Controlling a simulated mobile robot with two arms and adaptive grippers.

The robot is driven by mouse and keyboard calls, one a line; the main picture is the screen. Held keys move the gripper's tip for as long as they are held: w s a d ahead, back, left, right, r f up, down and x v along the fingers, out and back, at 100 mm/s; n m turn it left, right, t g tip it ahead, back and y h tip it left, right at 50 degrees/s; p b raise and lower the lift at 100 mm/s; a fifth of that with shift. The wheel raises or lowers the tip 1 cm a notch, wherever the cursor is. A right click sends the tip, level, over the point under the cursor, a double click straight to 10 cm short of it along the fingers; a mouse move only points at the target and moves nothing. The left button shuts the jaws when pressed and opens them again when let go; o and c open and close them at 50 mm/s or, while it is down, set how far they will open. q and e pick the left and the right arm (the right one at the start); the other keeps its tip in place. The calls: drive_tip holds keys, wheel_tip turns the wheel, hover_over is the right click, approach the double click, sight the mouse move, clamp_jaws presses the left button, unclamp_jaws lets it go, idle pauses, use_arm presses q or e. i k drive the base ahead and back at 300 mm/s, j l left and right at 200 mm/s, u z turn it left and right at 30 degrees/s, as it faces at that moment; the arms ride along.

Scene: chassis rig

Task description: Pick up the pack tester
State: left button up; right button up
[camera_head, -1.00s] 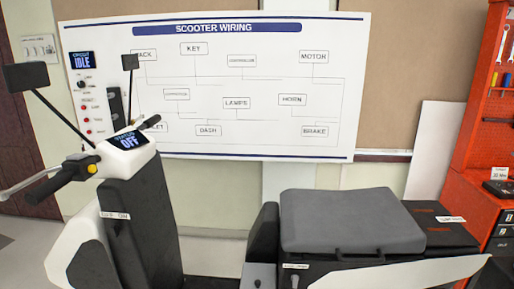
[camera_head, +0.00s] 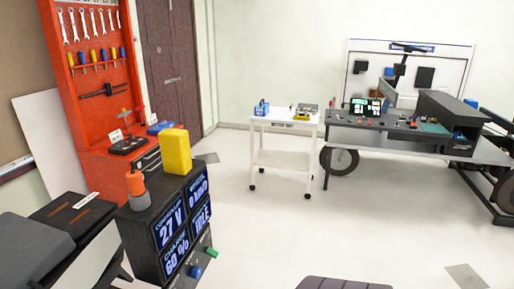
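I cannot tell for certain which thing is the pack tester. A yellow block-shaped device (camera_head: 175,151) stands upright on a dark box with lit displays (camera_head: 172,222), reading 27 V and 60 %. A flat black device (camera_head: 127,145) with a small label lies on the red tool bench (camera_head: 97,166), beside a blue item (camera_head: 159,128). Neither of my grippers is in view.
An orange-and-grey bottle-like item (camera_head: 137,190) stands on the display box. The scooter seat (camera_head: 35,243) is at lower left. A grey workbench (camera_head: 400,133) with equipment stands at back right. The white floor between them is mostly open.

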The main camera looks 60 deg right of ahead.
sight(175, 143)
drive_tip(key=z, duration=1.45)
drive_tip(key=j, duration=0.1)
drive_tip(key=k+u, duration=0.05)
